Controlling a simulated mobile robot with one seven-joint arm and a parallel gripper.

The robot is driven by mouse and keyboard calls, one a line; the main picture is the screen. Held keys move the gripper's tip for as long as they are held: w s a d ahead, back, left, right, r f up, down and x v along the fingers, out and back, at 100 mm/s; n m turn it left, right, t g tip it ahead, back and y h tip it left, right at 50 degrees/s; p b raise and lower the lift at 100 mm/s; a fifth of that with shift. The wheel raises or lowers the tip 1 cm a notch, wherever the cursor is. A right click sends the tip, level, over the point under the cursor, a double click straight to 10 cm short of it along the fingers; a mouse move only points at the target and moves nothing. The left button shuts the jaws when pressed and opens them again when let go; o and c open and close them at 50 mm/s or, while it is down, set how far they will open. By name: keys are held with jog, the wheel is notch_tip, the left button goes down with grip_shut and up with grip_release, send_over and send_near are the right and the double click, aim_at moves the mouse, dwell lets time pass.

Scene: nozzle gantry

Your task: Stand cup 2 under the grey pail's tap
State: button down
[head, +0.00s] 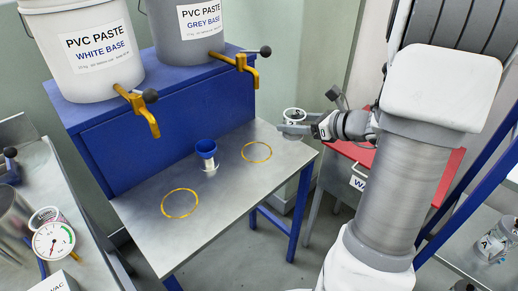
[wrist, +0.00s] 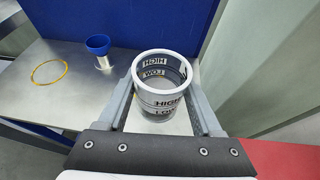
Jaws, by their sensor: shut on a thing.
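My gripper (head: 296,129) is shut on a clear cup (head: 293,115) with a pale rim, held upright and apart from the bench at its right end. In the wrist view the cup (wrist: 161,88) sits between both fingers, shows HIGH and LOW marks and looks empty. I cannot read a number on it. The grey pail (head: 188,50), labelled GREY BASE, stands on the blue riser. Its yellow tap (head: 243,65) has a black knob and overhangs the bench. A yellow ring (head: 257,152) marked on the bench below that tap is empty, left of my gripper.
The white pail (head: 90,70) has its own tap (head: 140,108) above another empty ring (head: 180,203). A blue-topped metal piece (head: 206,150) stands between the rings. A red-topped stand (head: 400,165) is right of the bench. A gauge (head: 52,241) is at left.

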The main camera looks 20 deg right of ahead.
jog(key=b+x, duration=0.1)
jog(key=x, duration=0.3)
jog(key=s+a+f+b+x, duration=0.1)
jog(key=x, duration=0.3)
jog(key=f+b+x, duration=0.1)
jog(key=x, duration=0.4)
jog(key=shift+s+a+r+b, duration=0.1)
jog(key=shift+s+a+b, duration=0.1)
jog(key=shift+s+b, duration=0.15)
jog(key=shift+f+b, duration=0.75)
jog(key=shift+f, duration=1.2)
jog(key=shift+f, duration=0.15)
jog(key=shift+c, duration=0.2)
grip_release()
jog(key=shift+s+d+r, duration=0.15)
jog(key=shift+r, duration=0.15)
jog(key=p+v, duration=0.3)
jog(key=v, duration=0.8)
jog(key=shift+s, duration=0.25)
